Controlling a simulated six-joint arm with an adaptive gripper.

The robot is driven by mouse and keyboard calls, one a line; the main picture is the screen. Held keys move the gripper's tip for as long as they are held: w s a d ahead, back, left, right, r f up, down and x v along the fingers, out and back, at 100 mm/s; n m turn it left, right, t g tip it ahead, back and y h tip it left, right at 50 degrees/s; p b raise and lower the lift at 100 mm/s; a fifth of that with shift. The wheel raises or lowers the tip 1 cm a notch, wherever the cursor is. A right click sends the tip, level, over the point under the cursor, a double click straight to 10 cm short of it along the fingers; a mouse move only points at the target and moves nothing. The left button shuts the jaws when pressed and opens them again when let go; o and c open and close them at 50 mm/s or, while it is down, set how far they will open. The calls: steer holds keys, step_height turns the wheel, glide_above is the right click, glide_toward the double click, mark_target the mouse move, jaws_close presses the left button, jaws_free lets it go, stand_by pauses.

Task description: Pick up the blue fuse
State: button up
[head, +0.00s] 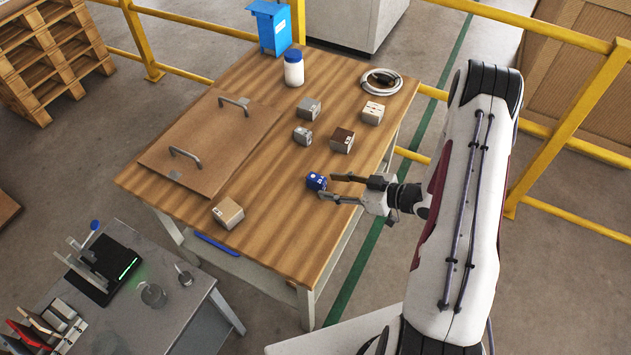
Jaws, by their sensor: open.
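The blue fuse (316,181) is a small blue block with a pale marking, lying on the wooden table (262,243) near its right front edge. My gripper (326,186) reaches in from the right, low over the table. Its two dark fingers are apart, with the tips right beside the fuse. I cannot tell whether the fuse is between the tips or whether they touch it.
Several small blocks stand behind the fuse, including a dark brown one (342,140) and a grey one (303,136). The front right tabletop is clear.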

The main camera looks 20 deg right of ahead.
mark_target(314, 181)
steer(key=shift+x, duration=0.95)
steer(key=shift+w+x, duration=0.2)
steer(key=shift+x, duration=2.4)
steer(key=shift+d+r, duration=0.1)
steer(key=shift+r, duration=0.1)
jaws_close()
